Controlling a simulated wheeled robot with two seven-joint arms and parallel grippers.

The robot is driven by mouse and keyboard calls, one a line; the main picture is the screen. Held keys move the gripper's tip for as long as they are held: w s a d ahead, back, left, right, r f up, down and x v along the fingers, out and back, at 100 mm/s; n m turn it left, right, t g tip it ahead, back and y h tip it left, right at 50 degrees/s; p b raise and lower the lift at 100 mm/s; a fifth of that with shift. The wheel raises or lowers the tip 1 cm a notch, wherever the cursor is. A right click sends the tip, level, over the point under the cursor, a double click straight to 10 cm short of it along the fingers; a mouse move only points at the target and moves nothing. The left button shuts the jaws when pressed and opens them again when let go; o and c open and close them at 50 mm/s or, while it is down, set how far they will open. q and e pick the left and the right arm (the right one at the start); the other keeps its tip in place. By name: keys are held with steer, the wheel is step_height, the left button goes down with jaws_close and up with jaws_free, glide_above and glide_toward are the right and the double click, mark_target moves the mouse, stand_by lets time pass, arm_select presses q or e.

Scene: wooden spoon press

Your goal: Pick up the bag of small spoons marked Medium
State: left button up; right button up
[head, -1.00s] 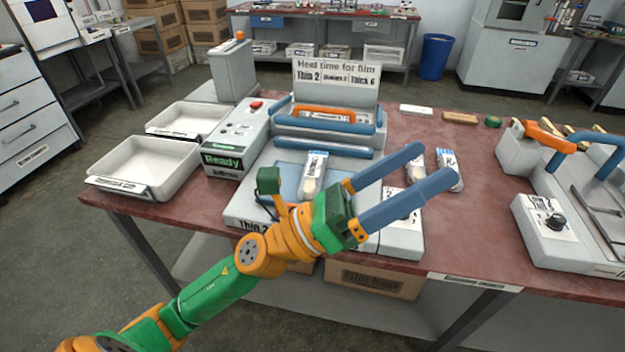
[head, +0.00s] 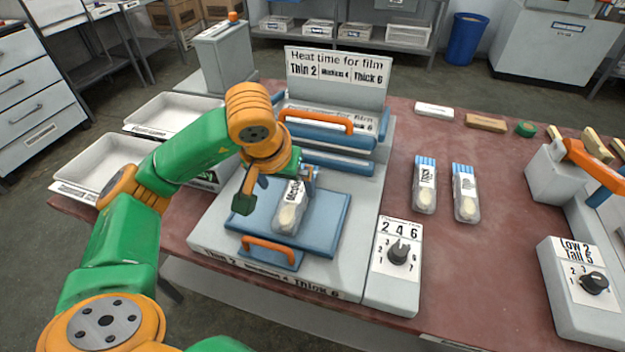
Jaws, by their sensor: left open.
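The bag of small spoons (head: 289,215) lies on the blue plate of the press (head: 330,218). It is clear with pale contents, and its white label starts with "Me"; the rest is hard to read. My left gripper (head: 286,180) is over the far end of this bag, pointing down. Its jaws are open, with a blue-grey finger showing at the right of the bag's far end. The gripper body hides part of that end, and I cannot tell whether the fingers touch the bag. My right gripper is not in view.
Two similar bags with blue-striped tops, one (head: 425,186) beside the other (head: 466,194), lie on the red table right of the press. The dial box (head: 394,262) stands at the press's right front. White trays (head: 80,165) are at the left. Table between bags and right-hand machine is clear.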

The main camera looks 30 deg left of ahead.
mark_target(294, 196)
arm_select(q)
steer(key=shift+f, duration=0.45)
steer(key=shift+w+f+p, duration=0.1)
steer(key=shift+f+p, duration=0.5)
steer(key=shift+f, duration=0.1)
steer(key=x, duration=0.3)
steer(key=shift+w+r, duration=0.1)
steer(key=shift+w+f, duration=0.3)
steer(key=shift+w, duration=0.1)
steer(key=shift+s+r, duration=0.15)
steer(key=shift+s, duration=0.1)
steer(key=c, duration=0.8)
steer(key=shift+d, duration=0.1)
steer(key=c, duration=0.7)
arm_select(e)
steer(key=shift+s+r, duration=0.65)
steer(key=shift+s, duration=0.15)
